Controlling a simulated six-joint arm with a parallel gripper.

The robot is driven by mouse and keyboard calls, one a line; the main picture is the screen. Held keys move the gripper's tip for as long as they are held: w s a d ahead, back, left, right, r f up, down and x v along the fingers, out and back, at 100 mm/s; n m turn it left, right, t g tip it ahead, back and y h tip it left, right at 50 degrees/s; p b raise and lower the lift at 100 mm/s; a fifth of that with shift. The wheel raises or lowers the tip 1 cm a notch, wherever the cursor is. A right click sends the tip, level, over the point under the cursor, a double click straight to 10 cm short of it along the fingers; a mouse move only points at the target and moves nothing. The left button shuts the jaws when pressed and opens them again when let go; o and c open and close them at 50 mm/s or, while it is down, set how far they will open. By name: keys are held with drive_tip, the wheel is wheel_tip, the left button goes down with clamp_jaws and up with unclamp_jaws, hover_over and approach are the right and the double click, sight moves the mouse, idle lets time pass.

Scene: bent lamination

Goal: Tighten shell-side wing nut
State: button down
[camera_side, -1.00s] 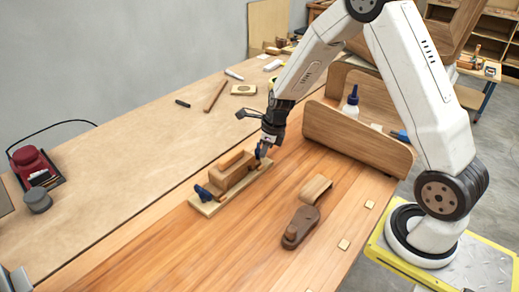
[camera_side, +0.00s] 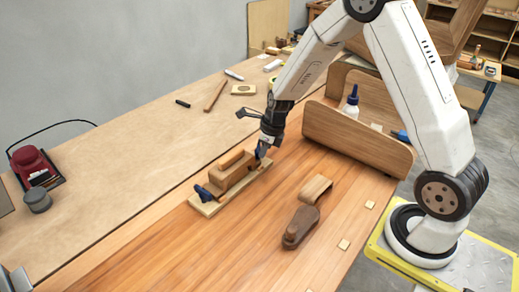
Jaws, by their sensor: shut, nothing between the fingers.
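A wooden form with a curved piece (camera_side: 232,172) sits on a pale base board (camera_side: 208,209) on the bench. A blue wing nut or clamp (camera_side: 203,193) shows at its near left end. Another blue one (camera_side: 261,150) is at its far right end, right at my gripper. My gripper (camera_side: 264,148) is pointed down at that far end, its fingers shut. The fingertips are small and overlap the blue part, so I cannot tell whether they touch it. Which nut is the shell-side one cannot be told from this view.
A bent wooden piece (camera_side: 315,189) and a dark brown block (camera_side: 300,227) lie to the right of the form. A wooden rack (camera_side: 357,139) with a glue bottle (camera_side: 351,103) stands behind. A red tool (camera_side: 33,166) lies far left. The front bench is clear.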

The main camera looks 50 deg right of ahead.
drive_tip(key=shift+w+a+m, duration=0.1)
drive_tip(key=shift+a+m, duration=0.1)
drive_tip(key=shift+m, duration=0.3)
idle(2.4)
